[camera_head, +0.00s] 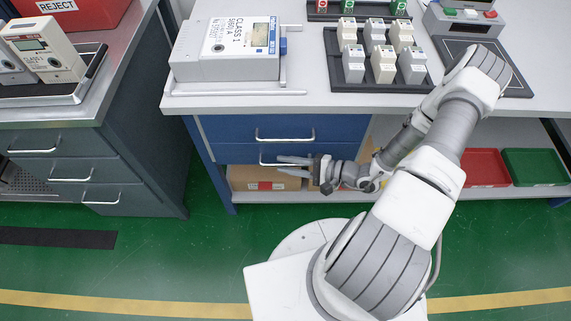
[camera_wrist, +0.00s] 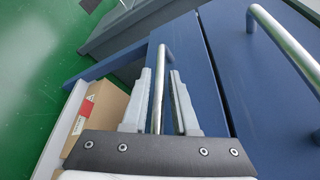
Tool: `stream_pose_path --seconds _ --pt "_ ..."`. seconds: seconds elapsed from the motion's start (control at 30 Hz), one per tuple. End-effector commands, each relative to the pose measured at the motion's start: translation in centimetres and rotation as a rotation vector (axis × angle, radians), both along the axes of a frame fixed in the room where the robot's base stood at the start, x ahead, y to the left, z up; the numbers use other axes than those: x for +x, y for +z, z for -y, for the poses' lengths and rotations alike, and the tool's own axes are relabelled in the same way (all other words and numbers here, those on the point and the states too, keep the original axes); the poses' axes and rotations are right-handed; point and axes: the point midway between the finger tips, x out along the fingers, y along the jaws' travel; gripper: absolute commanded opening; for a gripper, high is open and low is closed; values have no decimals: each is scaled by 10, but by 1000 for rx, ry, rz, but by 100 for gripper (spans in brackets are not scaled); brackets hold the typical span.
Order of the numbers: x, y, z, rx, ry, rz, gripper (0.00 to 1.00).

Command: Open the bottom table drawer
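The blue bottom table drawer (camera_head: 232,154) is under the top blue drawer (camera_head: 230,128) at the left of the table, and looks closed. Its metal bar handle (camera_wrist: 159,85) shows in the wrist view and is partly visible in the head view (camera_head: 268,161). My gripper (camera_head: 279,164) is at this handle in the head view. In the wrist view, the gripper (camera_wrist: 160,72) is open, with one finger on each side of the bar and small gaps visible. The part of the handle behind the fingers is hidden in the head view.
The top drawer's handle (camera_head: 285,137) is close above my gripper. A cardboard box (camera_head: 262,179) sits on the shelf below. A grey drawer cabinet (camera_head: 150,150) stands to the left. Green floor (camera_head: 190,250) is free in front of the table.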

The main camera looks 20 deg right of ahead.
Motion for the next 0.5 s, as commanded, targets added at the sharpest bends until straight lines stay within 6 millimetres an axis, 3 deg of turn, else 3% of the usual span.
stream_pose_path --seconds 0.33,0.37,0.5 --pt "3 -1 -5 1 0 -1 27" --pt "3 -1 -5 0 0 0 25" --pt "3 -1 -4 0 0 0 0"
